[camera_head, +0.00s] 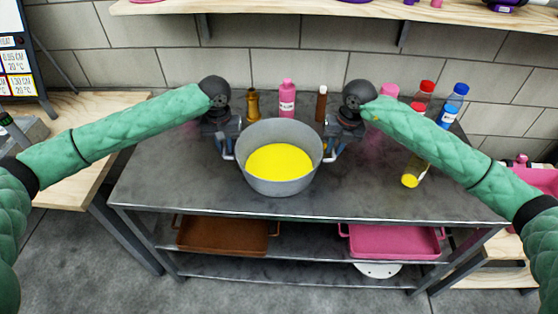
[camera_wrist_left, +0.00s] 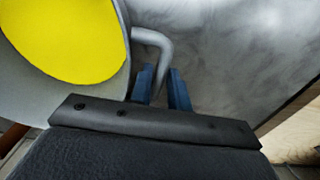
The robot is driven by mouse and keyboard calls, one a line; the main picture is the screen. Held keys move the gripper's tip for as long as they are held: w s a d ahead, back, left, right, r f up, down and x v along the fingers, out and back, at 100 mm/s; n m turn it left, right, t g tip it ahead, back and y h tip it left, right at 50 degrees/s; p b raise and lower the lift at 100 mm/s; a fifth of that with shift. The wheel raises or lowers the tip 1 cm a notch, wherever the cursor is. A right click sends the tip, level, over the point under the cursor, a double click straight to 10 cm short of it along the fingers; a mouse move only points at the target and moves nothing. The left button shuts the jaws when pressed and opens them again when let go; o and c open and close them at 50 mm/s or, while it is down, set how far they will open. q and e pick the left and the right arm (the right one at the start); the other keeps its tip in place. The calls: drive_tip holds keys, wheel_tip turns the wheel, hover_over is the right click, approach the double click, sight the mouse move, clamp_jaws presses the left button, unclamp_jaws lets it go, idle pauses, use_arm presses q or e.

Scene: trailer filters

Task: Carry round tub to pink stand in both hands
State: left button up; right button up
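The round grey tub (camera_head: 265,184) holds something bright yellow (camera_head: 280,161) and is at the middle of the metal table, upright. My left gripper (camera_head: 228,150) is at its left handle. In the left wrist view the two blue fingers (camera_wrist_left: 161,88) stand close on either side of the bent grey handle (camera_wrist_left: 164,48), with little gap. My right gripper (camera_head: 334,150) is at the tub's right handle; its fingertips are too small to tell their grip. A pink object (camera_head: 538,178) is partly visible at the right edge; I cannot tell if it is the pink stand.
A pink bottle (camera_head: 287,98), a brown bottle (camera_head: 321,103) and a gold bottle (camera_head: 253,103) stand behind the tub. Red-capped and blue-capped (camera_head: 453,104) bottles stand at the right. A brown tray (camera_head: 228,236) and a pink tray (camera_head: 394,243) are on the lower shelf. The table front is clear.

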use_arm(q)
drive_tip(key=shift+f, duration=0.65)
use_arm(e)
drive_tip(key=shift+a+f, duration=0.1)
drive_tip(key=shift+f, duration=0.6)
use_arm(q)
drive_tip(key=shift+c, duration=0.2)
use_arm(e)
drive_tip(key=shift+c, duration=0.2)
use_arm(q)
clamp_jaws()
use_arm(e)
clamp_jaws()
use_arm(q)
drive_tip(key=shift+r, duration=0.1)
use_arm(e)
drive_tip(key=shift+r, duration=0.15)
